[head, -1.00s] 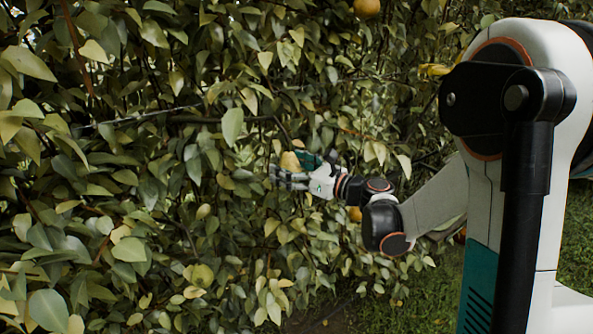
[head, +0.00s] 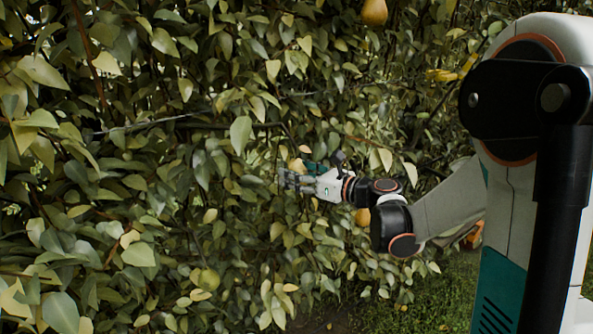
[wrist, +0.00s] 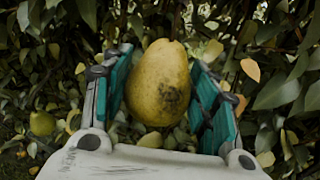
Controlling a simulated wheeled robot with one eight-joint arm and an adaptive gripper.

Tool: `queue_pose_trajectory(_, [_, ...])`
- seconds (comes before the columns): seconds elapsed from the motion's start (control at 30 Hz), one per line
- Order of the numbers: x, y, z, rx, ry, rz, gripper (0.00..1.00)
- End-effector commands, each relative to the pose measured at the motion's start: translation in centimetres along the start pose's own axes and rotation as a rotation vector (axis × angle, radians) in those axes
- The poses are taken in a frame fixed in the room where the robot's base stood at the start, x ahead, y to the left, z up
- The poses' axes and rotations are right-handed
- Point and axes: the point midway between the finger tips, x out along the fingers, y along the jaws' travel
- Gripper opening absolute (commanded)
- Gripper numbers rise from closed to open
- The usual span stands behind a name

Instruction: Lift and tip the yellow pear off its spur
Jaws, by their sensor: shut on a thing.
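The yellow pear (wrist: 157,84) sits upright between the teal-padded fingers of my gripper (wrist: 160,95) in the wrist view, narrow end up. It has a dark blotch on its lower right side. In the head view the pear (head: 297,165) shows just above the fingers of my gripper (head: 290,180), against the leaf wall. My gripper is shut on the pear.
Dense leaves and thin branches surround the gripper. Another pear (head: 374,11) hangs at the top, one (head: 362,216) shows behind my wrist, and a greenish one (head: 208,279) hangs lower left. Grass (head: 430,300) lies open at the lower right.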

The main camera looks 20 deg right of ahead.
Motion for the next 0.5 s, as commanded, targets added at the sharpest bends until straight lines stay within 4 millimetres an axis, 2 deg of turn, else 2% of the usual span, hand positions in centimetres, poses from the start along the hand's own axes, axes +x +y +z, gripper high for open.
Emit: queue_pose_trajectory(0.5, [-0.25,0.18,0.08,0.022,0.033,0.000,0.25])
